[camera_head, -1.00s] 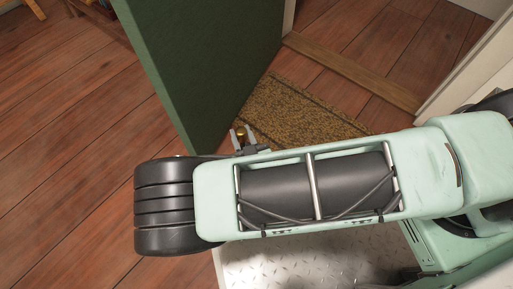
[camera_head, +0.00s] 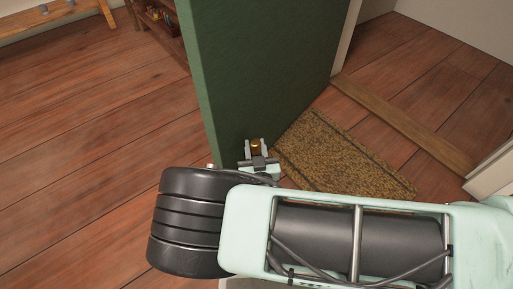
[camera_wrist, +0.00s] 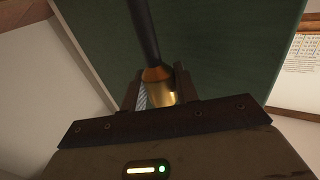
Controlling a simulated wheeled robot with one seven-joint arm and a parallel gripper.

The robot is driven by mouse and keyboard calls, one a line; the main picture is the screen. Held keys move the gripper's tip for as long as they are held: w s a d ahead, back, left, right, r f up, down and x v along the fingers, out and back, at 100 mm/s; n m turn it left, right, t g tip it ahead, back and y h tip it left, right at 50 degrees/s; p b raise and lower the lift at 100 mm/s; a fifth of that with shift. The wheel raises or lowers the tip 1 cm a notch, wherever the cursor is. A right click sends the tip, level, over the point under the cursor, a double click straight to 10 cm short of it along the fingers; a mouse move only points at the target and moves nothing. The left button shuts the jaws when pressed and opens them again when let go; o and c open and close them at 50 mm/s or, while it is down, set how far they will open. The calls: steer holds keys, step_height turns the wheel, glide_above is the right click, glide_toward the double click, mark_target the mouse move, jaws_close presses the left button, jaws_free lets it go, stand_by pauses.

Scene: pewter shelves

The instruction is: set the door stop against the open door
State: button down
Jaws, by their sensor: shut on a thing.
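The open green door (camera_head: 268,75) stands in the upper middle of the head view. It fills much of the wrist view (camera_wrist: 215,45) too. My gripper (camera_head: 256,145) is low beside the door's right-hand face, near its bottom edge. It is shut on the door stop (camera_head: 255,147), a small brass-coloured piece. In the wrist view the door stop (camera_wrist: 158,88) shows as brass and copper with a dark rod rising from it, between my two fingers (camera_wrist: 157,95). I cannot tell whether it touches the door or the floor.
A brown doormat (camera_head: 345,155) lies right of my gripper, before a wooden threshold (camera_head: 405,120). A white door frame (camera_head: 495,172) stands at the right. A wooden bench (camera_head: 60,18) and shelf (camera_head: 165,25) are at the back left. The plank floor (camera_head: 90,130) at left is clear.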

step_height(320, 180, down, 5)
steer(key=b, duration=0.3)
steer(key=shift+r+b, duration=0.1)
steer(key=shift+b, duration=0.25)
steer(key=shift+w+a+b, duration=0.15)
steer(key=shift+w+b, duration=0.05)
steer(key=shift+b, duration=0.25)
steer(key=c, duration=1.1)
jaws_free()
steer(key=shift+f, duration=0.3)
steer(key=shift+o, duration=0.2)
steer(key=shift+r, duration=0.1)
